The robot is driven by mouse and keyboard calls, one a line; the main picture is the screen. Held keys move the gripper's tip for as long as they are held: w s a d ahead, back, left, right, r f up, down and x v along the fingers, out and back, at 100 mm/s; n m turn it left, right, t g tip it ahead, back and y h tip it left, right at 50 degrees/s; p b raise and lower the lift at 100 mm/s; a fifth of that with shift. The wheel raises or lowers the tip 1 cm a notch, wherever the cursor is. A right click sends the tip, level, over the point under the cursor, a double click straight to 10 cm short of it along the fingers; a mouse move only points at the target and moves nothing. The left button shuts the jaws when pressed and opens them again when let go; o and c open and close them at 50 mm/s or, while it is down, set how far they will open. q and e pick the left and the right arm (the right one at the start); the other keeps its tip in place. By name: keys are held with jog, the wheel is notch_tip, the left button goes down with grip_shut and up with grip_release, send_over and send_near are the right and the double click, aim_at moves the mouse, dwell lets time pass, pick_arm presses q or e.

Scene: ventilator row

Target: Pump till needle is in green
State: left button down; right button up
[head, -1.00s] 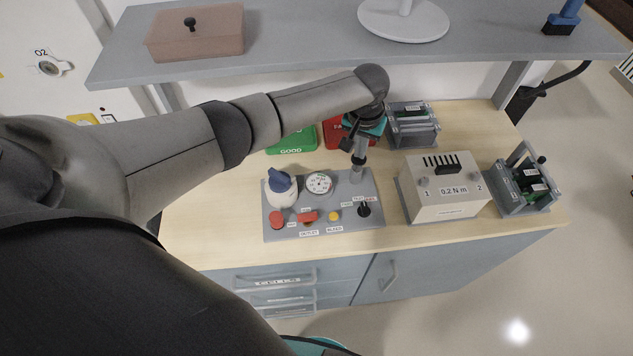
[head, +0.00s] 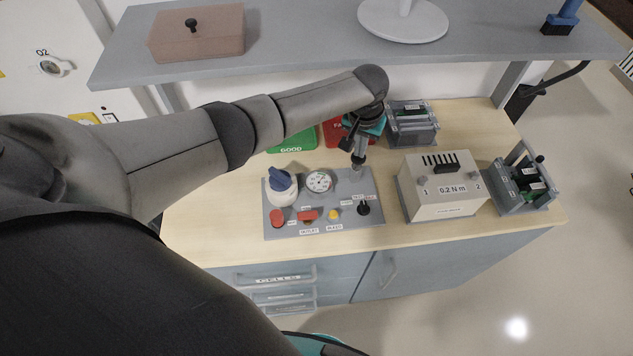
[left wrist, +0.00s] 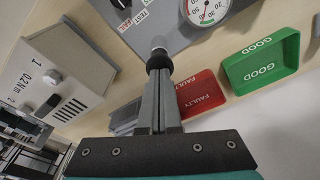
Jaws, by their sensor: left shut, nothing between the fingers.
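A grey test panel (head: 350,218) lies on the bench. Its round white pressure gauge (head: 319,182) is partly in the left wrist view (left wrist: 207,10), with a green band on the dial; I cannot read the needle against it for certain. My left gripper (head: 359,160) is over the panel's back right part, fingers pointing down. In the left wrist view its fingers (left wrist: 158,66) are shut together, empty, with a black-collared, round-topped grey post (left wrist: 158,43) right at their tips. Whether they touch it I cannot tell. My right gripper is out of view.
A beige 0.2 Nm box (head: 440,200) stands right. Green (head: 294,141) and red (head: 334,134) trays lie behind. A shelf (head: 300,45) hangs above.

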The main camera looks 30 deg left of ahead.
pick_arm(q)
notch_tip(320, 180, up, 4)
jog(key=p, duration=0.4)
dwell(0.3)
dwell(0.9)
